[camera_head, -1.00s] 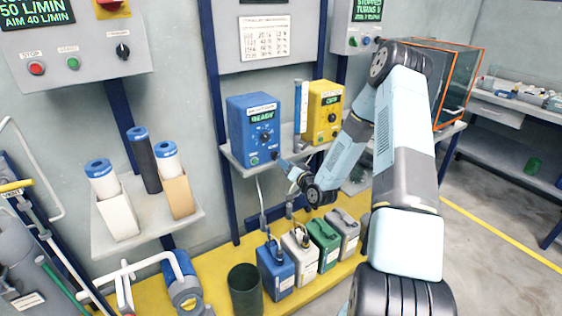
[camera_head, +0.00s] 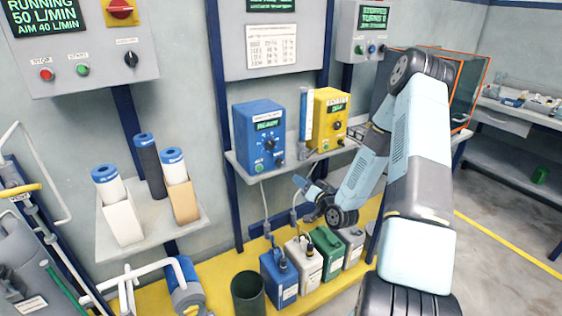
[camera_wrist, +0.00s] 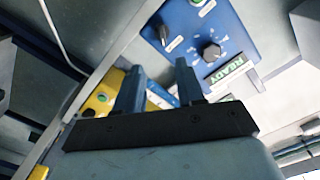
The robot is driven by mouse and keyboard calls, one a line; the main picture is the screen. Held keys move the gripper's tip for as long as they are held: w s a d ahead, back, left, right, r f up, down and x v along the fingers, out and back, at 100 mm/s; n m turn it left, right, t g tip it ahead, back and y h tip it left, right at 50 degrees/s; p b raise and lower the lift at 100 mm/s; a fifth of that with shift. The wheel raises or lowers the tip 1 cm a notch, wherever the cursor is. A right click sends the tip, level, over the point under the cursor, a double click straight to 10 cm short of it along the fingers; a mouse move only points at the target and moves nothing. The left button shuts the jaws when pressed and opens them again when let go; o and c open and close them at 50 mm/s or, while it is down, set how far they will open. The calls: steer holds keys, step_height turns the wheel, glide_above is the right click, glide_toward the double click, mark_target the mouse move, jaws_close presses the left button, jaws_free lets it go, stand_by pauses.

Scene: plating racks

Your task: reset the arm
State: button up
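My gripper (camera_head: 304,187) is in front of the shelf with the two dosing units, just below its front edge. In the wrist view its two fingers (camera_wrist: 160,85) stand apart with nothing between them, so it is open and empty. The blue unit (camera_head: 260,137) with a lit READY display and the yellow unit (camera_head: 326,120) stand on the shelf behind it. In the wrist view the blue unit (camera_wrist: 190,30) lies beyond the fingertips and the yellow unit (camera_wrist: 98,100) is partly hidden behind the left finger. My gripper appears to touch neither unit.
Several canisters, including a blue one (camera_head: 279,278) and a green one (camera_head: 327,252), stand on the yellow platform below my gripper. A dark bin (camera_head: 247,292) is beside them. Filter cartridges stand on a left shelf (camera_head: 150,222). An orange-edged glass enclosure (camera_head: 468,90) is behind my arm.

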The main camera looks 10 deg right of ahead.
steer(key=shift+r, duration=0.1)
steer(key=s+r+n+g+h, duration=0.2)
steer(key=s+r+g+h, duration=0.15)
steer(key=r, duration=0.75)
steer(key=s+r+n+g+h, duration=0.2)
steer(key=s+r+g, duration=0.15)
steer(key=r, duration=0.65)
steer(key=s+a+r+g, duration=0.1)
steer(key=s+r, duration=0.3)
steer(key=s, duration=0.5)
steer(key=s+a+r+g, duration=0.2)
steer(key=s+r, duration=0.2)
steer(key=s, duration=0.6)
steer(key=s+a+r+g, duration=0.1)
steer(key=s+r, duration=0.4)
steer(key=s, duration=0.5)
steer(key=shift+a+g, duration=0.15)
steer(key=shift+g, duration=0.15)
